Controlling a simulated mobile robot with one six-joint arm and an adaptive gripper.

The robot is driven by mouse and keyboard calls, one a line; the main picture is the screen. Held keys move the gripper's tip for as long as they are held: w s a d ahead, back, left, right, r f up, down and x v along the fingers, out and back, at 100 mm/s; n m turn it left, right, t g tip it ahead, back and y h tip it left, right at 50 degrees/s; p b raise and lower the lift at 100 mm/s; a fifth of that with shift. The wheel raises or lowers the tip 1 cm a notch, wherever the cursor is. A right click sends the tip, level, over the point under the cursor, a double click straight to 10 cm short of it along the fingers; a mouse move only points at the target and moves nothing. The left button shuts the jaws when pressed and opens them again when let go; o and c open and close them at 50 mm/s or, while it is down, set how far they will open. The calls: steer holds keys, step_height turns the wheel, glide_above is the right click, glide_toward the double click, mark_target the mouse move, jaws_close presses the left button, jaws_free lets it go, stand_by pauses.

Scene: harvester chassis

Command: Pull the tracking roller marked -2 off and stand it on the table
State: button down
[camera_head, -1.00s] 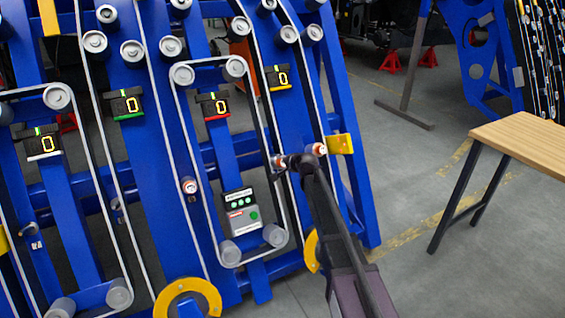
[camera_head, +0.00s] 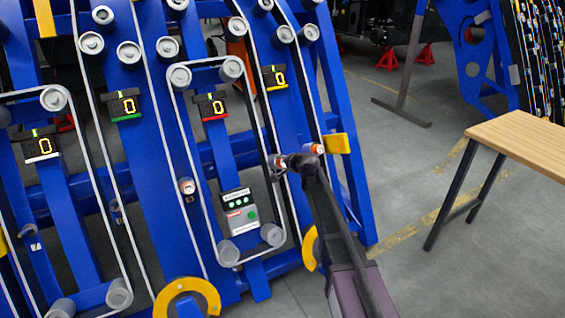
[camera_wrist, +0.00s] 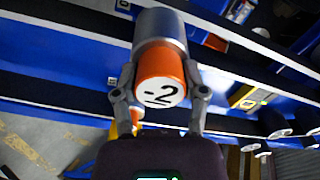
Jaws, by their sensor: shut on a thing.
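The tracking roller marked -2 (camera_wrist: 162,88) fills the middle of the wrist view, with a white face, an orange band and a grey cylinder behind it. My gripper (camera_wrist: 160,97) has one finger on each side of the orange band and is shut on it. In the head view my gripper (camera_head: 284,162) is at the right side of the blue chassis, where it partly hides the roller. I cannot tell whether the roller is still seated. The table (camera_head: 525,137) has a light wooden top and stands at the right, its visible top clear.
The blue chassis (camera_head: 150,150) carries belts, grey rollers and several counters reading 0. Another orange-banded roller (camera_head: 317,149) and a yellow bracket (camera_head: 337,143) are close to my gripper. Open grey floor (camera_head: 410,170) lies between chassis and table.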

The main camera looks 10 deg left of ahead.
steer(key=shift+p+v, duration=0.45)
steer(key=shift+v, duration=0.5)
steer(key=shift+s+d+r, duration=0.2)
steer(key=shift+r, duration=0.1)
steer(key=shift+s+d+r+p, duration=0.35)
steer(key=shift+s+p, duration=0.15)
steer(key=shift+p, duration=0.05)
steer(key=shift+r, duration=0.1)
step_height(320, 180, up, 32)
steer(key=p, duration=3.2)
steer(key=shift+a, duration=0.1)
